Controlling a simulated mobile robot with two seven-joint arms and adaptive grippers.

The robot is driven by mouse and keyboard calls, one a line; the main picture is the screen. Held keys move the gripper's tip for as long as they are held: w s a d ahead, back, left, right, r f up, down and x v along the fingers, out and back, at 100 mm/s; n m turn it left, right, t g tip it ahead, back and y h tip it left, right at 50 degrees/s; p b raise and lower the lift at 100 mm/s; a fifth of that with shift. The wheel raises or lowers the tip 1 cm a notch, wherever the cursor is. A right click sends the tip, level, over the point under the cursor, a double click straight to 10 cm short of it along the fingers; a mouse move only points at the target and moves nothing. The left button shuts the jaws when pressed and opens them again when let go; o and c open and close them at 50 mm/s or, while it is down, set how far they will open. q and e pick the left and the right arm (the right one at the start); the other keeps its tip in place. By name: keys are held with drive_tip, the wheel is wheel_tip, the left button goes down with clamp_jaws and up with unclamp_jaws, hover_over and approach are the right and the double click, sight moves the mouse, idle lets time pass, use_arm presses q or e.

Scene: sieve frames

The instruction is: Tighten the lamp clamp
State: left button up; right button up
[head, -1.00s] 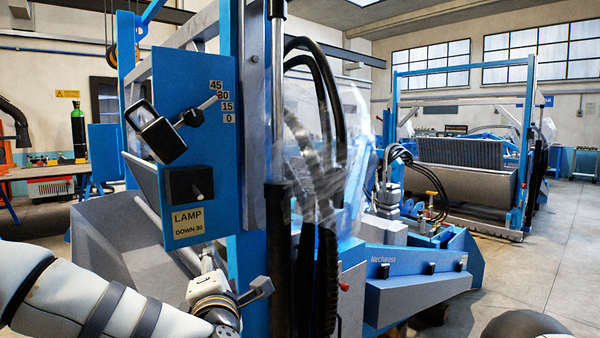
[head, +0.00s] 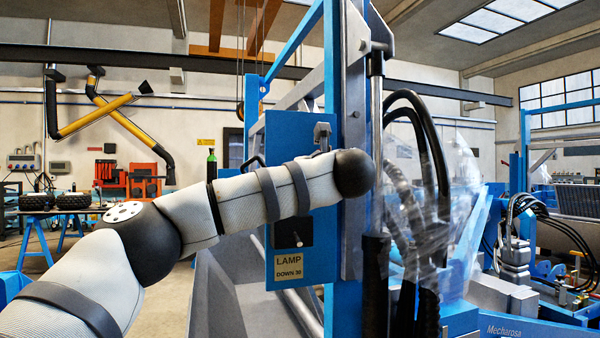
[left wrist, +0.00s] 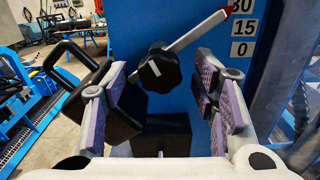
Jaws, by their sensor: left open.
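A blue panel (head: 285,128) carries a plate reading LAMP DOWN 30 (head: 289,268). In the left wrist view, the black clamp knob (left wrist: 158,68) is on the panel, with a grey, red-banded pointer (left wrist: 197,29) reaching up right to near the 30 mark. The black lamp (left wrist: 125,113) with its loop handle is left of the knob. My left gripper (left wrist: 162,82) is open, its purple pads either side of the knob and apart from it; the left pads overlap the lamp in view. In the head view, my forearm hides most of the lamp and scale. My right gripper is out of view.
A black box (head: 292,234) with a small lever sits below the knob. Right of the panel are a steel column, black hoses (head: 415,115) and a clear guard (head: 455,190). Open floor and a workbench lie at the left.

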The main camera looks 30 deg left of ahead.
use_arm(q)
drive_tip(key=shift+w+a+r, duration=0.1)
drive_tip(key=shift+w+a, duration=0.1)
drive_tip(key=shift+a, duration=0.1)
drive_tip(key=c, duration=1.2)
